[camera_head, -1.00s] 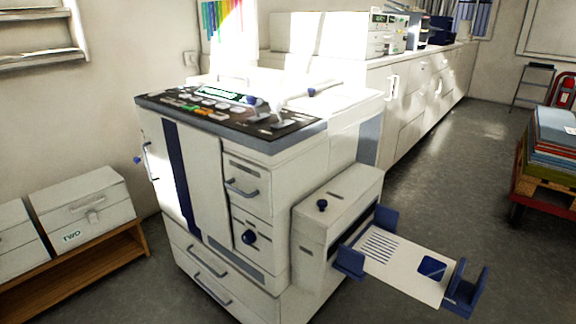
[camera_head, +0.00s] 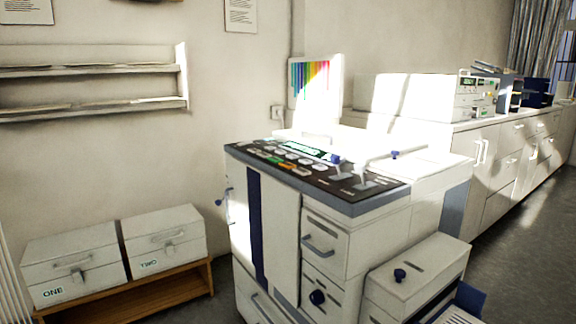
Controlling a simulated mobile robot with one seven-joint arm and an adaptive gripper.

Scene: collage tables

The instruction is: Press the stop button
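A white copier-like machine (camera_head: 283,225) stands in the middle of the view. Its dark control panel (camera_head: 330,184) runs along the top front edge. The panel carries a lit green display (camera_head: 302,148), rows of small pale buttons, and small green and red-orange buttons (camera_head: 289,166) near the front edge on the left. Blue-knobbed levers stand at the panel's right part. The button labels are too small to read, so I cannot tell which one is the stop button. My gripper is not in view.
Boxes marked ONE (camera_head: 75,265) and TWO (camera_head: 165,243) sit on a low wooden bench (camera_head: 180,296) at left. A wall shelf (camera_head: 95,90) hangs above. A long white counter (camera_head: 500,155) with equipment runs along the back right. A grey tray unit (camera_head: 420,270) juts from the machine's right side.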

